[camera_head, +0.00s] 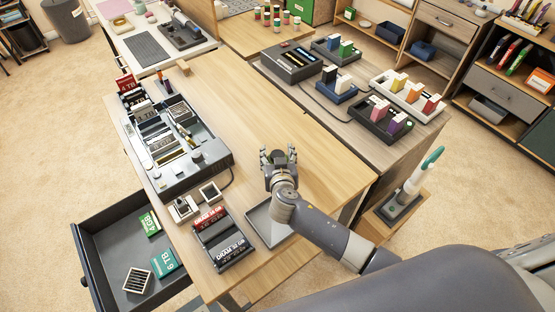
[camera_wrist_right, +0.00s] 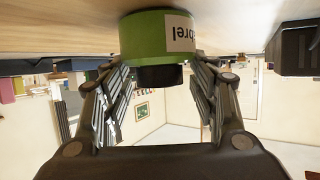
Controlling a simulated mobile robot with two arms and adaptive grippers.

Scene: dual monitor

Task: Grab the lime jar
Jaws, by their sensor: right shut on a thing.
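The lime jar (camera_wrist_right: 146,36) is a lime-green cylinder with a white label and a dark end, seen upside down in the wrist view. My right gripper (camera_wrist_right: 160,72) is shut on it, with a finger on each side. In the head view my right gripper (camera_head: 278,153) is over the wooden desk (camera_head: 245,110), and its fingers mostly hide the jar. I cannot tell whether the jar touches the desk. My left gripper is not in view.
A grey organizer (camera_head: 200,168) stands left of the gripper. An open drawer (camera_head: 120,235) sticks out at left. The desk beyond the gripper is clear.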

